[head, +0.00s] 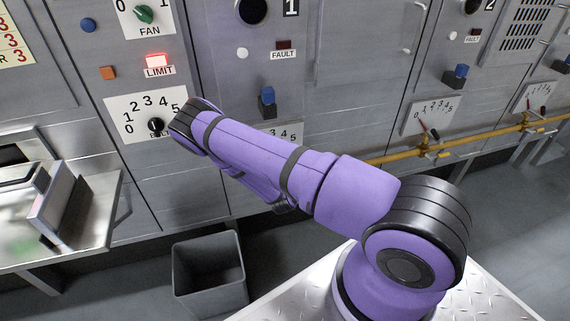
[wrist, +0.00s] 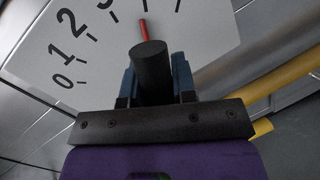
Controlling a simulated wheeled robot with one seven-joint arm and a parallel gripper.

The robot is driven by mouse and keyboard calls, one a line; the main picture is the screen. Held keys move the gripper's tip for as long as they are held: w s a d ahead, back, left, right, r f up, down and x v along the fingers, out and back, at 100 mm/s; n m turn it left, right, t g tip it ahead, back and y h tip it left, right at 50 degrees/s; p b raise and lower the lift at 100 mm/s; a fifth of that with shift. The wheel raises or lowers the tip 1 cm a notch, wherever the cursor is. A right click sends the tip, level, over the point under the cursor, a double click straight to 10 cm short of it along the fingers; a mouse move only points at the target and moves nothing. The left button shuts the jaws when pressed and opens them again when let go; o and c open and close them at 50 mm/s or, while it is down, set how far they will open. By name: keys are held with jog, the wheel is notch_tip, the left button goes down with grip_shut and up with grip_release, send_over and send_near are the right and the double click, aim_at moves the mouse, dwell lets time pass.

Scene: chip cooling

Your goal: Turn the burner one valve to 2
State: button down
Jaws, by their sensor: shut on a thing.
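The burner one valve (wrist: 150,58) is a black cylindrical handle with a red pointer (wrist: 143,30) in the wrist view. My gripper (wrist: 156,78) is shut on the handle, with a blue finger on each side of it. The white dial plate (wrist: 35,72) behind it shows 0, 1, 2 and part of 3. The pointer points up, past the 3 mark, near the following tick, whose number is out of view. In the head view my arm covers the valve and my gripper. Only part of the burner one dial plate (head: 287,130) shows there.
A yellow pipe (head: 470,135) runs along the panel front. Burner two's dial (head: 432,112) with a red pointer is to the right. A lit red LIMIT lamp (head: 157,61) and a black knob (head: 156,125) are at left. A grey bin (head: 209,275) stands on the floor below.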

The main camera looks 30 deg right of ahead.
jog(key=n, duration=0.1)
jog(key=a+n, duration=0.1)
jog(key=a+n+t, duration=0.1)
jog(key=n, duration=0.1)
jog(key=shift+w+a+r, duration=0.15)
jog(key=shift+w+r, duration=0.1)
jog(key=shift+w+a+n+t+y, duration=0.15)
jog(key=shift+a+n+t+y, duration=0.25)
jog(key=shift+n, duration=0.45)
jog(key=shift+w+a+n+t+y, duration=0.1)
jog(key=shift+a+n+y, duration=0.1)
jog(key=shift+a+n, duration=0.45)
jog(key=shift+d+n, duration=0.15)
jog(key=shift+n, duration=0.15)
jog(key=c, duration=0.9)
grip_release()
jog(key=v, duration=1)
jog(key=shift+s+f, duration=0.15)
jog(key=shift+s, duration=0.15)
